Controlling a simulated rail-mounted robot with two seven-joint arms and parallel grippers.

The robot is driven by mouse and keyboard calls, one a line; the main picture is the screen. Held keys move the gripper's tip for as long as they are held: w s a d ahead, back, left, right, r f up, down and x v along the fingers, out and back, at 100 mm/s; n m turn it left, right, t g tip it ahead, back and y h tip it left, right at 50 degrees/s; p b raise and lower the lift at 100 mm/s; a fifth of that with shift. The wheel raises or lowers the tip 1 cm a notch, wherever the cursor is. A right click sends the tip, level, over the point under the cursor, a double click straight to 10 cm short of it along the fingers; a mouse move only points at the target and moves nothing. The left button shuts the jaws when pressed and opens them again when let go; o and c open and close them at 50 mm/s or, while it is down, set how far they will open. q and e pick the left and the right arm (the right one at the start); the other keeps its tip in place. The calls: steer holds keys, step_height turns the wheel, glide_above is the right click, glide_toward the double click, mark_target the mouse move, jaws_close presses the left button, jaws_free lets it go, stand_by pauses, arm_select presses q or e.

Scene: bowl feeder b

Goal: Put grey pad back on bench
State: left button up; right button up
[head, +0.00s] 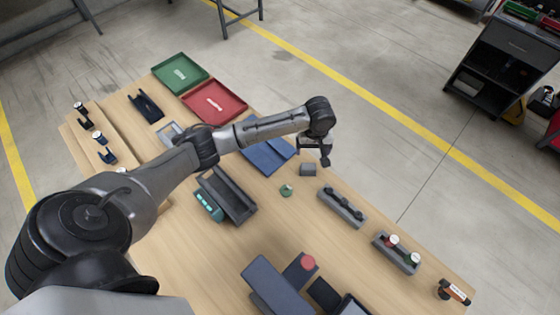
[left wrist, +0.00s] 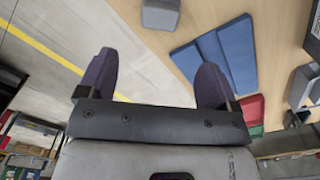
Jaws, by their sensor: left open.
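A small grey pad (head: 308,169) lies on the wooden bench (head: 262,205), just below my left gripper in the head view. A grey block that looks like the same pad (left wrist: 160,13) shows at the top edge of the left wrist view, lying on the wood near the bench edge and partly cut off. My left gripper (head: 324,160) is above the bench's far edge. In the left wrist view its two dark fingers (left wrist: 155,85) are wide apart with nothing between them. The pad is apart from the fingers. My right gripper is in neither view.
A blue panel (head: 268,155) lies left of the pad, partly behind my left arm. A green lump (head: 286,190) and a grey holder (head: 341,207) are nearby. Red (head: 214,102) and green (head: 180,74) trays stand at the far left. Bare wood surrounds the pad.

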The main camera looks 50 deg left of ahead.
arm_select(q)
steer(key=s+d+f+m, duration=0.2)
steer(key=s+d, duration=0.2)
steer(key=s, duration=0.1)
steer(key=s+d+f+m+t+h, duration=0.1)
steer(key=s+d+f+m, duration=0.2)
steer(key=s+d, duration=0.1)
steer(key=s+d+f+m, duration=0.2)
steer(key=s+d+m, duration=0.1)
steer(key=s+d, duration=0.2)
steer(key=shift+s+f+t+h, duration=0.15)
steer(key=shift+s+t+h, duration=0.15)
steer(key=shift+s, duration=0.25)
steer(key=s+m, duration=0.1)
steer(key=s, duration=0.2)
steer(key=s+r+m, duration=0.1)
steer(key=s, duration=0.2)
steer(key=s+d+t, duration=0.1)
steer(key=s, duration=0.2)
steer(key=shift+s+r+m, duration=0.15)
steer(key=shift+s+m, duration=0.1)
steer(key=shift+m, duration=0.15)
steer(key=s+a+r+m+t+y, duration=0.1)
steer(key=s+a+r, duration=0.1)
steer(key=s, duration=0.5)
steer(key=shift+a+r+m, duration=0.3)
steer(key=shift+r, duration=0.2)
